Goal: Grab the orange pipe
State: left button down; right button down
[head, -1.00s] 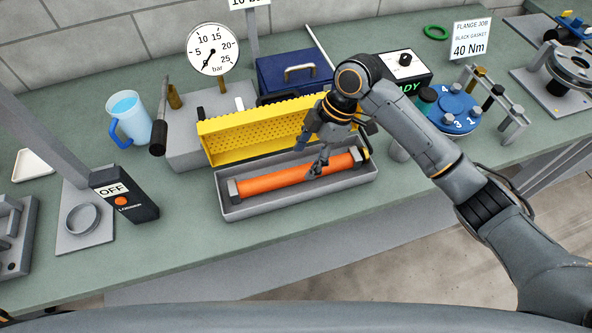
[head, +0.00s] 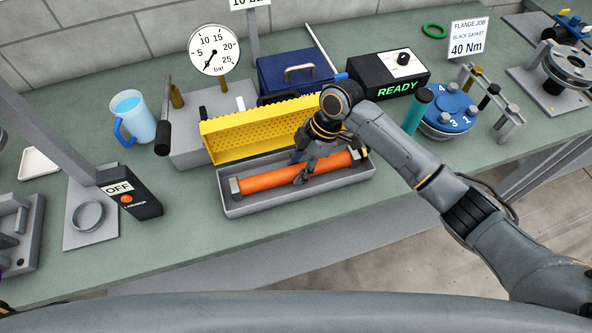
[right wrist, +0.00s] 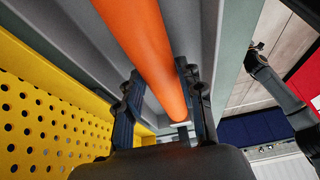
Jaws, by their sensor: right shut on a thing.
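The orange pipe (head: 272,184) lies lengthwise in a grey trough (head: 290,203), with grey fittings at its ends. My right gripper (head: 305,175) reaches down over the pipe, right of its middle. In the right wrist view the pipe (right wrist: 150,50) runs between the two fingers of the gripper (right wrist: 158,105), one on each side, and they are shut on it. The pipe still sits within the trough. The contact points are partly hidden by the fingers. My left gripper is not in view.
A raised yellow perforated guard (head: 225,135) stands along the trough's back edge. Behind are a pressure gauge (head: 214,50), a blue toolbox (head: 290,72) and a black READY box (head: 385,75). An OFF switch box (head: 130,195) and a blue-handled jug (head: 133,118) stand left. The bench front is clear.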

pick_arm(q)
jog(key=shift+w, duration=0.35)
pick_arm(e)
jog(key=shift+r, duration=0.1)
